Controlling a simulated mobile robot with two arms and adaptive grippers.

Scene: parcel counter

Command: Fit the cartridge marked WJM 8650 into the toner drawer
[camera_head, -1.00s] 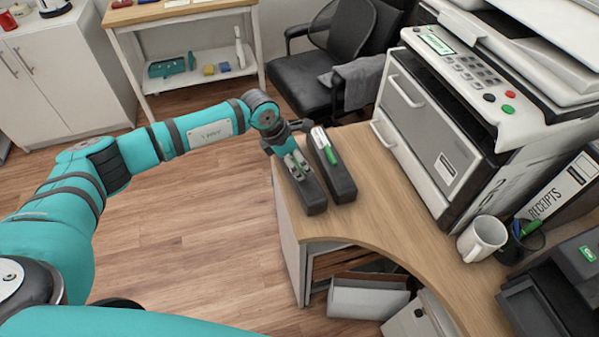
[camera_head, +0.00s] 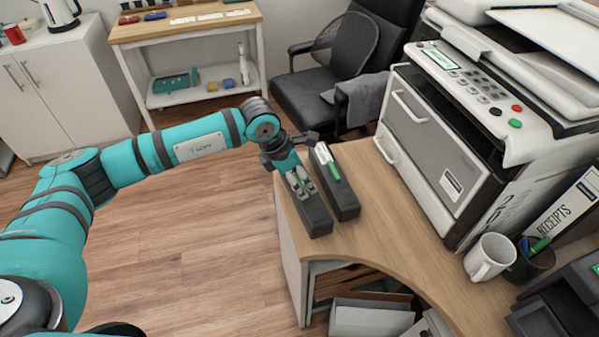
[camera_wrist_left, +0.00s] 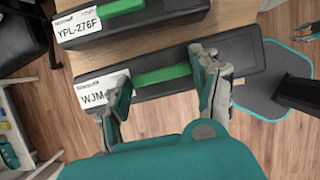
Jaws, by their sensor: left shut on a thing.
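The black cartridge (camera_head: 314,213) with a WJM label lies on the near left end of the wooden desk. Its label (camera_wrist_left: 91,99) shows only WJM in the left wrist view; the rest is hidden behind a finger. My left gripper (camera_head: 301,181) is shut on its green handle (camera_wrist_left: 162,75) from above. A second black cartridge (camera_head: 347,196), labelled YPL-276F (camera_wrist_left: 78,30), lies beside it, to its right in the head view. The grey copier (camera_head: 425,140) stands at the desk's back right. Its front panels look shut; I cannot tell which is the toner drawer.
A white mug (camera_head: 489,257), pen cup (camera_head: 531,262) and RECEIPTS binder (camera_head: 563,212) stand right of the copier. A black chair (camera_head: 345,65) is behind the desk. Bare desktop (camera_head: 400,235) lies between cartridges and copier. A claw-like part (camera_wrist_left: 306,34), perhaps my right gripper, shows at the wrist view's edge.

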